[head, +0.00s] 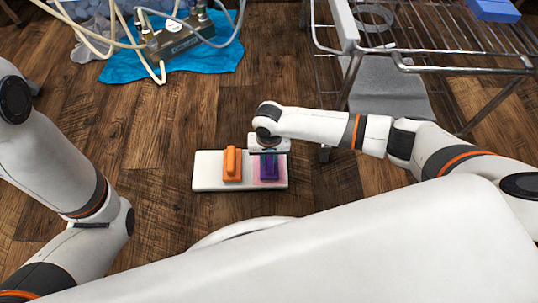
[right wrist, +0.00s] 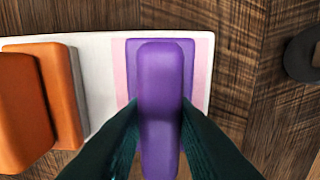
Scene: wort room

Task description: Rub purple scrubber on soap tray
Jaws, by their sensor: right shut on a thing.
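The purple scrubber (head: 268,171) is at the right end of the white soap tray (head: 207,172), over a pink area (right wrist: 203,75). My right gripper (head: 268,150) comes from above and is shut on the scrubber's raised handle, which shows large in the right wrist view (right wrist: 160,75). The scrubber's base is level and in line with the tray; I cannot tell whether it touches the surface. An orange scrubber (head: 232,165) stands on the tray to the left of the purple one. My left arm shows at the left, but its gripper is out of view.
The tray lies on a wooden floor (head: 150,145). A metal rack (head: 430,68) stands at the back right. A blue cloth (head: 215,60) with a metal device (head: 180,38) and hoses lies at the back left. The floor left of the tray is clear.

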